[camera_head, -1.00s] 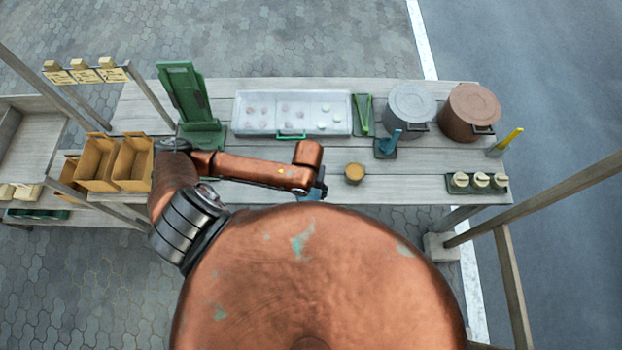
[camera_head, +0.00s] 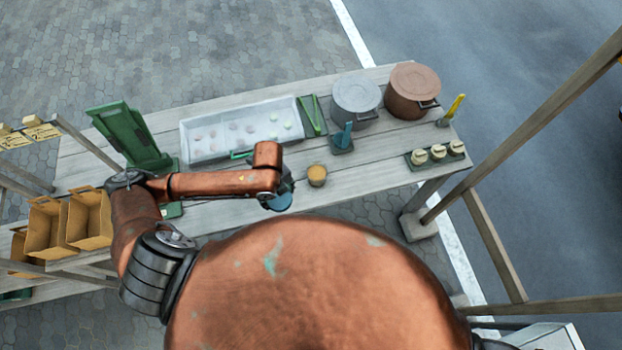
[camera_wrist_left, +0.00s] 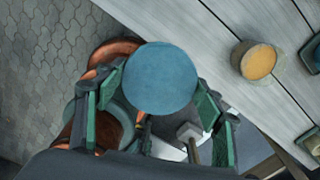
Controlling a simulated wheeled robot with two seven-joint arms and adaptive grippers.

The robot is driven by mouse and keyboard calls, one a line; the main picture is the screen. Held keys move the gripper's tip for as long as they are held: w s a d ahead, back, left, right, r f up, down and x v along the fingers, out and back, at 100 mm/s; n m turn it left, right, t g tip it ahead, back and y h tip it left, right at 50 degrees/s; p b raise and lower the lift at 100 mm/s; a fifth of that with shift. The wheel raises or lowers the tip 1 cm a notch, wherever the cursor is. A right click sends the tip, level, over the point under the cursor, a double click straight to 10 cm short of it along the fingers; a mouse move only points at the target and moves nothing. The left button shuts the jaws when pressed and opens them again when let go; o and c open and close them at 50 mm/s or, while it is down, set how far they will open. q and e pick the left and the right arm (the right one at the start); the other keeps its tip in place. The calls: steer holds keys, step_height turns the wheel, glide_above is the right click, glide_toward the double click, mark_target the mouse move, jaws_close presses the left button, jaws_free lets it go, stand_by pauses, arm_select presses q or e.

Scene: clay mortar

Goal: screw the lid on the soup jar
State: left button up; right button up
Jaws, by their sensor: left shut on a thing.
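The soup jar (camera_head: 317,176) stands open on the near part of the wooden bench, with orange soup showing at its top. It also shows in the left wrist view (camera_wrist_left: 257,62), right of the gripper. My left gripper (camera_wrist_left: 155,92) is shut on a round blue lid (camera_wrist_left: 162,76), with a green finger on either side. In the head view, the left gripper (camera_head: 279,190) and the lid (camera_head: 281,203) are at the bench's near edge, left of the jar and apart from it. The copper arm partly hides the gripper there. My right gripper is not in view.
Behind the jar are a white tray (camera_head: 187,152), a blue tool on a dark stand (camera_head: 342,144), a grey pot (camera_head: 355,98) and a brown pot (camera_head: 412,90). A green rack with small cream-topped jars (camera_head: 428,165) stands right. Bare planks surround the jar.

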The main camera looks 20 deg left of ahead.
arm_select(q)
steer(key=w+r+n+b, duration=0.3)
steer(key=r+n, duration=0.2)
steer(key=n, duration=0.7)
steer(key=w+d+r+n+b, duration=0.1)
steer(key=w+r+n+b, duration=0.3)
steer(key=n, duration=0.9)
steer(key=shift+r, duration=0.45)
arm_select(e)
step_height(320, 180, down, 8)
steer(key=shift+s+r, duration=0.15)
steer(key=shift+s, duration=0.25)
arm_select(q)
steer(key=shift+d, duration=0.2)
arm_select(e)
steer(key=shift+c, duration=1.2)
